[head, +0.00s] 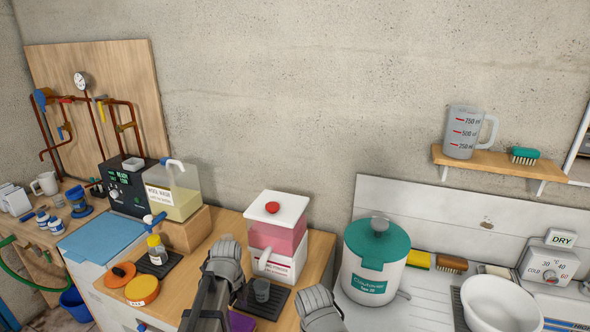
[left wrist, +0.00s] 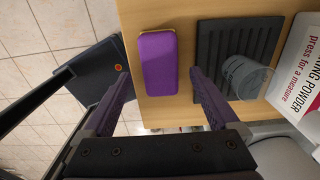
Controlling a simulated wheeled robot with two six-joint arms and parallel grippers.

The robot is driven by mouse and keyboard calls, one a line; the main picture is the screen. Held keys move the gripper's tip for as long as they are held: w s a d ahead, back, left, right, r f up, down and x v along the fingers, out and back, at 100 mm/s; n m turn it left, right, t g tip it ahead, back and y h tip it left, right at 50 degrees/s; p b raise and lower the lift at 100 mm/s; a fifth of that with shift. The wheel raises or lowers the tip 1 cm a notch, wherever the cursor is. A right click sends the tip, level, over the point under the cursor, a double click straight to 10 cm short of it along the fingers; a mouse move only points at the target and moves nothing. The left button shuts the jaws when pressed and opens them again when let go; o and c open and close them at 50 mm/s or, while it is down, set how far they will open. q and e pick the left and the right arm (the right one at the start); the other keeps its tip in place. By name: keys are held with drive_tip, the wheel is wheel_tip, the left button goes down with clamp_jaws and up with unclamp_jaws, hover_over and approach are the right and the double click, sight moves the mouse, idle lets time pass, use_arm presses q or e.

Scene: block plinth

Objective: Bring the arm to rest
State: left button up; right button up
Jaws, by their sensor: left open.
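My left gripper (left wrist: 158,82) shows in the left wrist view with its two purple-grey fingers spread wide. Nothing is between the fingers. A purple pad with a yellow edge (left wrist: 158,62) lies on the wooden worktop beyond and below the fingertips. A small grey cup (left wrist: 243,76) stands on a black ribbed mat (left wrist: 213,40) to the right; the cup also shows in the head view (head: 261,289). In the head view grey and black arm parts of mine rise at the bottom centre, and the left fingers cannot be made out. My right gripper is not visible.
A pink-and-white washing powder dispenser (head: 277,236) stands behind the cup. A teal-lidded white canister (head: 375,262) and a white bowl (head: 500,304) are to the right. A bottle (head: 156,250) and orange discs (head: 141,290) are to the left. Tiled floor (left wrist: 55,40) lies beyond the worktop edge.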

sight(238, 320)
use_arm(q)
wheel_tip(238, 320, down, 4)
drive_tip(key=b, duration=0.3)
drive_tip(key=shift+f, duration=0.2)
drive_tip(key=shift+r, duration=0.1)
wheel_tip(238, 320, up, 13)
drive_tip(key=p, duration=1.2)
wheel_tip(238, 320, down, 14)
drive_tip(key=b, duration=1.2)
drive_tip(key=shift+r+b, duration=0.25)
drive_tip(key=shift+b, duration=0.1)
wheel_tip(238, 320, up, 11)
drive_tip(key=p, duration=1)
drive_tip(key=shift+f+p, duration=0.15)
drive_tip(key=shift+p, duration=0.25)
drive_tip(key=shift+f, duration=0.25)
